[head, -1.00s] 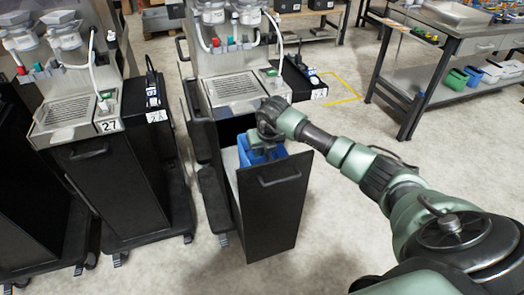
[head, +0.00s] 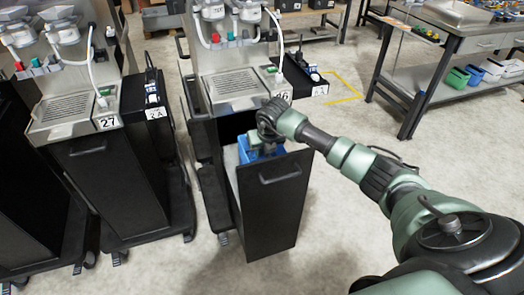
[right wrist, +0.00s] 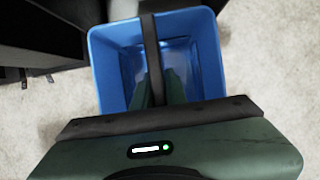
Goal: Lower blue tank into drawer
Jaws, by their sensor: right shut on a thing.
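The blue tank (head: 245,151) is at the open black drawer (head: 272,212) under the middle dispenser. In the head view its lower part is hidden behind the drawer front. My right gripper (head: 264,143) is above the tank and shut on its dark handle bar. In the right wrist view the open blue tank (right wrist: 208,62) shows from above, with the bar across its top and my gripper fingers (right wrist: 160,88) at the bar. I cannot tell whether the tank's base touches the drawer floor. My left gripper is not in view.
The dispenser (head: 240,86) stands right behind the drawer. Another dispenser cabinet marked 27 (head: 110,185) stands to the left. A workbench (head: 440,65) with bins is at the back right. The floor right of the drawer is clear.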

